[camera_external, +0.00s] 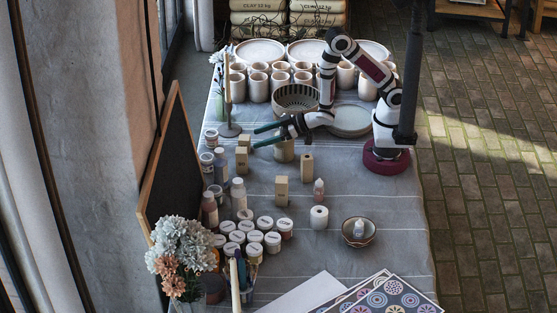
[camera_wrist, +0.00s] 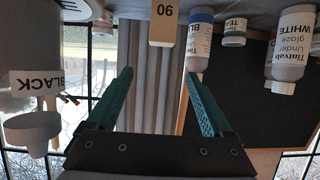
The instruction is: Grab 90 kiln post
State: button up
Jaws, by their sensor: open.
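A pale wooden kiln post (camera_wrist: 166,22) stands ahead of my gripper in the wrist view, near the top centre. Its mark reads as 06 there, which is 90 upside down. My gripper (camera_wrist: 158,95) is open, its green fingers empty and apart from the post. In the external view my gripper (camera_external: 262,136) reaches left over the table. Two wooden posts stand close to its fingertips, one in front (camera_external: 242,161) and one behind (camera_external: 243,141). Two more posts, one tall (camera_external: 281,191) and one with a dark mark (camera_external: 307,168), stand to the right. Their numbers are too small to read.
Glaze bottles (camera_external: 209,210) and lidded jars (camera_external: 264,223) line the table's left side. Mugs (camera_external: 258,88) and a striped bowl (camera_external: 296,97) stand at the back. A white roll (camera_external: 319,217) and a small bowl (camera_external: 347,238) are nearer the front. A dark board (camera_external: 176,165) leans at left.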

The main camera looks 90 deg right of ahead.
aim_at(245, 150)
jog(key=w+f, duration=0.6)
jog(key=w, duration=0.1)
jog(key=shift+a+f, duration=0.1)
grip_shut()
dwell(0.3)
